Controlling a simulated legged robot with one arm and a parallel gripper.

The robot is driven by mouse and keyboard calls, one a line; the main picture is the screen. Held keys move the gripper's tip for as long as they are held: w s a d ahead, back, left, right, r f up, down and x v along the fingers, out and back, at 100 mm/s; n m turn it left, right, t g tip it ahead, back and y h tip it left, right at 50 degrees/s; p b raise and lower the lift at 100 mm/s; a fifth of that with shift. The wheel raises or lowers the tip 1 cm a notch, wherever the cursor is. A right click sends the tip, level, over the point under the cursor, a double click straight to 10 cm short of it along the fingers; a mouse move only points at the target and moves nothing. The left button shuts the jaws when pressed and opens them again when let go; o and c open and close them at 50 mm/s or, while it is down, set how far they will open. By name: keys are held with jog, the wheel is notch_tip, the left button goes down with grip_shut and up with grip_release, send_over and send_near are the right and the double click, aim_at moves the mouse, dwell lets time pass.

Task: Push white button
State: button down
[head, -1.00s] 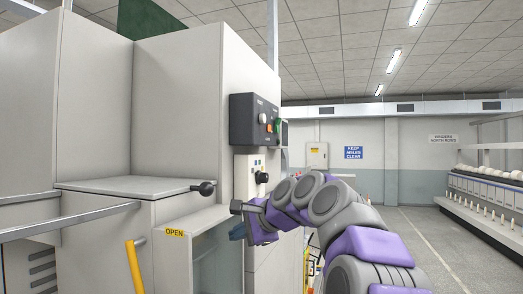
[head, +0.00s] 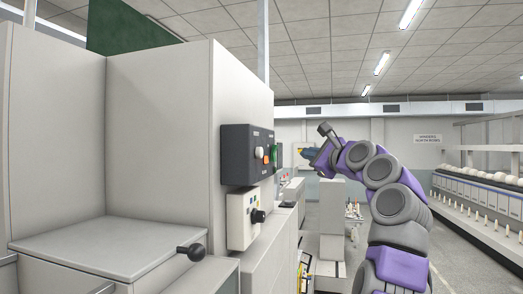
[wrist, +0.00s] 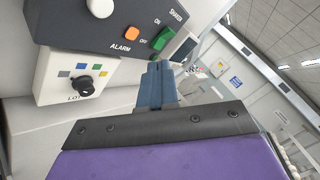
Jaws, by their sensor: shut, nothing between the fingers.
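The white button (head: 258,152) is a round knob on the dark control box (head: 236,160), on the side of the pale machine. In the wrist view, the white button (wrist: 100,8) is cut by the top edge. An orange button (wrist: 132,33) and a green switch (wrist: 162,38) are on the same box. My gripper (head: 308,153) is raised to the right of the box, apart from the white button. In the wrist view, the blue fingers of my gripper (wrist: 156,82) are together and empty, pointing just below the green switch.
A pale panel (head: 241,218) with a black knob (head: 258,216) is below the control box. A black ball handle (head: 192,251) sticks out from the machine's lid (head: 95,245). A long rack with bobbins (head: 478,190) runs along the right, with clear floor beside it.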

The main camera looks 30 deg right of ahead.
aim_at(260, 153)
jog(key=shift+a, duration=0.15)
jog(key=w+a, duration=0.6)
jog(key=shift+w, duration=0.35)
dwell(0.6)
jog(key=shift+f, duration=0.1)
dwell(1.2)
jog(key=shift+w, duration=0.1)
dwell(0.6)
jog(key=shift+w+a, duration=0.15)
jog(key=shift+a, duration=0.25)
